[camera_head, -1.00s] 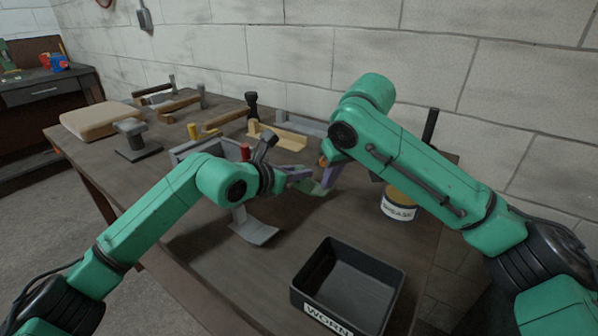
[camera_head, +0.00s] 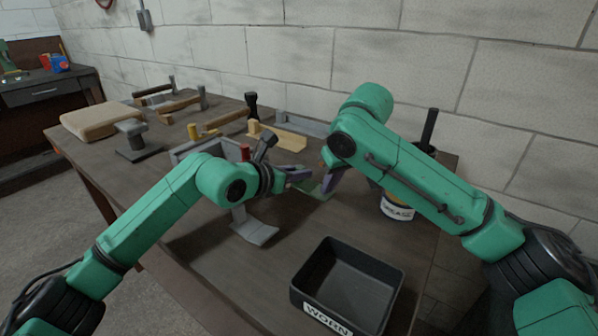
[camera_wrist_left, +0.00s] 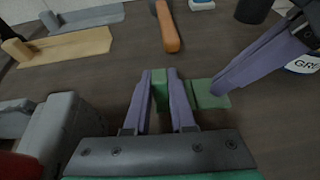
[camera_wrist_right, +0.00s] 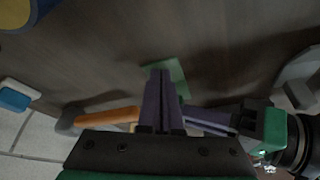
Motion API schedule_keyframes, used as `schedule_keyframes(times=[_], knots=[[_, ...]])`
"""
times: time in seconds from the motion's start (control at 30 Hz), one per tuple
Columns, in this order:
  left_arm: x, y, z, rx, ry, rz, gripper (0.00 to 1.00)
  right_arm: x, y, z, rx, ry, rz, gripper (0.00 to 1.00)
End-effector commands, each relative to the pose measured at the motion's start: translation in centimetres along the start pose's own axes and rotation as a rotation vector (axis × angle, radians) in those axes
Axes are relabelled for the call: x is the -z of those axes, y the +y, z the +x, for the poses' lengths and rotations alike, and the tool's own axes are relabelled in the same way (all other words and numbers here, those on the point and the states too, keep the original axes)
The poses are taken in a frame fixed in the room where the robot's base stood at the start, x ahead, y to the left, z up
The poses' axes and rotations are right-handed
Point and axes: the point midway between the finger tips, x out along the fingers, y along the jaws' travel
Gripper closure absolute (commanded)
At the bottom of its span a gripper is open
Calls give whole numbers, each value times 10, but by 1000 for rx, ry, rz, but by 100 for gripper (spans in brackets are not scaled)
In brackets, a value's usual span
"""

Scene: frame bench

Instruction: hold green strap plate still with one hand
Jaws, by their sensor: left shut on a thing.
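The green strap plate (camera_head: 318,192) is mostly hidden by my grippers in the head view. In the left wrist view one part of the plate (camera_wrist_left: 160,90) stands between my left fingers, and a flat part (camera_wrist_left: 208,94) lies to their right. My left gripper (camera_head: 302,176) is shut on it. My right gripper (camera_head: 328,190) is close by on the right; in the left wrist view its tip (camera_wrist_left: 220,88) is at the flat part. In the right wrist view its fingers (camera_wrist_right: 160,75) are together, over the plate (camera_wrist_right: 178,70); whether they touch it I cannot tell.
A black bin labelled WORN (camera_head: 398,285) stands in front. A grease tub (camera_head: 397,208) is at right. A grey bracket (camera_head: 255,233) lies below my left arm. An orange-handled tool (camera_wrist_left: 168,35) lies beyond the plate. Tan and grey pieces (camera_head: 285,138) lie near the wall.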

Motion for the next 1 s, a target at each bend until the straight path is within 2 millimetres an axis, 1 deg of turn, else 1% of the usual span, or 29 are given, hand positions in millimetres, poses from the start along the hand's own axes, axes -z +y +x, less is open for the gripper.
schedule_keyframes(times=[0.03, 0.07, 0.3, 0.73, 0.83, 1.0], knots=[[-1, -4, 0, 10, -3, -2, 100, -2, -2, 3, 5, -13, -1, 100], [-1, -4, 0, 9, -3, -2, 100, -1, -2, 0, 5, -13, -1, 100], [0, -2, 0, 5, -2, -1, 100, 10, -1, -25, 2, -6, -2, 100], [0, -1, 0, 2, 0, 0, 100, 28, -1, -66, 1, -2, -2, 100], [0, -1, 0, 2, 0, 0, 100, 30, -1, -70, 1, -3, -1, 100], [0, -1, 0, 2, 0, 1, 100, 30, -1, -71, 1, -3, -1, 100]])
